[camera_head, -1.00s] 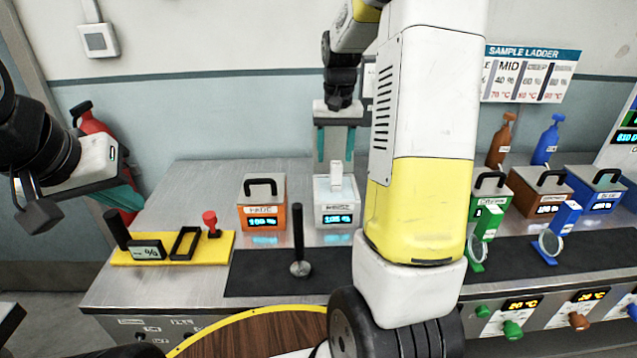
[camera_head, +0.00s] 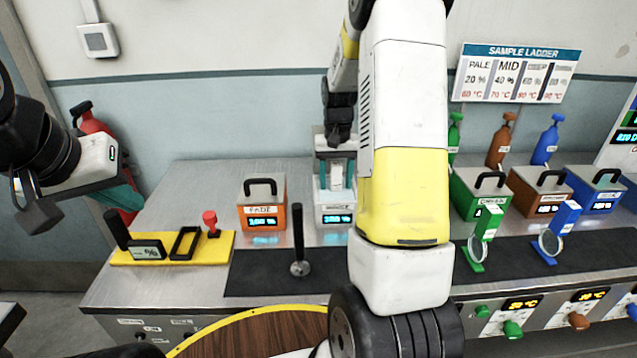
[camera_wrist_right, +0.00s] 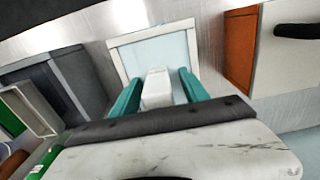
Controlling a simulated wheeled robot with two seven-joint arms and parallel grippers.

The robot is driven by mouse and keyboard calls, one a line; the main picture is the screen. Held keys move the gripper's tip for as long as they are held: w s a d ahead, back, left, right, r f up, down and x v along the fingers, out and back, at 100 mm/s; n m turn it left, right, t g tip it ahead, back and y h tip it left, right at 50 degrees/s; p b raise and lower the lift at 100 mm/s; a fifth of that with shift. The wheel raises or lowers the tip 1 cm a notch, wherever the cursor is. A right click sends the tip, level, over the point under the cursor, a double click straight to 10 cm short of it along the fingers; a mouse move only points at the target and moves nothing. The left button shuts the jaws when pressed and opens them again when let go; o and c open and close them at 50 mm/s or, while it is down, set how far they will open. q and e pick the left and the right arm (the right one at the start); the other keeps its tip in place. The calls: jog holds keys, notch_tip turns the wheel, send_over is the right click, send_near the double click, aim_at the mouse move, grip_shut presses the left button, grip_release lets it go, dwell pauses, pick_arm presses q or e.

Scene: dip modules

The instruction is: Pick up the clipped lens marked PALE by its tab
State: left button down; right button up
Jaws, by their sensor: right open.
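A white block-shaped tab (camera_head: 337,176) stands up from the white box with a blue display (camera_head: 334,213). It also shows in the right wrist view (camera_wrist_right: 157,88), upright over the box's pale blue top. My right gripper (camera_head: 336,176) is open, with its teal fingers on either side of the tab, small gaps showing. The word PALE is not readable on this piece, and no lens shows below the tab. A green-handled lens (camera_head: 477,247) and a blue-handled lens (camera_head: 550,243) stand on the black mat. My left gripper (camera_head: 130,198) is at the far left, away from the boxes.
An orange box (camera_head: 262,215) stands left of the white box. Green (camera_head: 465,205), brown (camera_head: 525,205) and blue boxes stand to the right. A black-handled rod (camera_head: 299,235) stands on the mat in front. A yellow tray (camera_head: 215,250) lies left. My right arm hides the middle.

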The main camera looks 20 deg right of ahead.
jog(key=shift+c, duration=0.4)
grip_shut()
